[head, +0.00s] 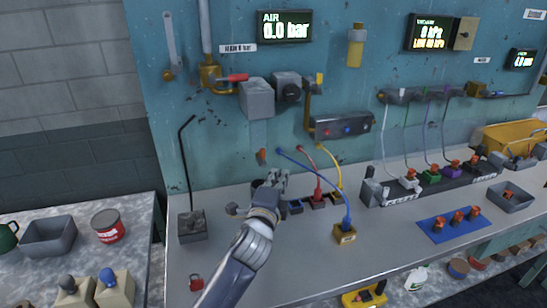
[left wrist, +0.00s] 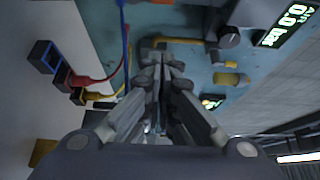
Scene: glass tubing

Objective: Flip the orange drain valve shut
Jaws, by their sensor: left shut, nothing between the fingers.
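A small orange handle (head: 261,156), which looks like the drain valve, sits low on the teal panel in the head view. It points roughly upright, but its exact setting is too small to tell. My left gripper (head: 276,180) is just below and right of it, over the back of the bench, apart from it as far as I can see. In the left wrist view the left gripper's fingers (left wrist: 160,72) are together, with nothing between them. I cannot make out the orange handle there. My right gripper is not in view.
Blue, red and yellow hoses (head: 318,170) run close right of the gripper to small blocks, including a yellow one (head: 345,233). A grey box with a bent black rod (head: 192,226) stands to the left. A red lever (head: 237,78) and regulator (head: 257,99) sit above.

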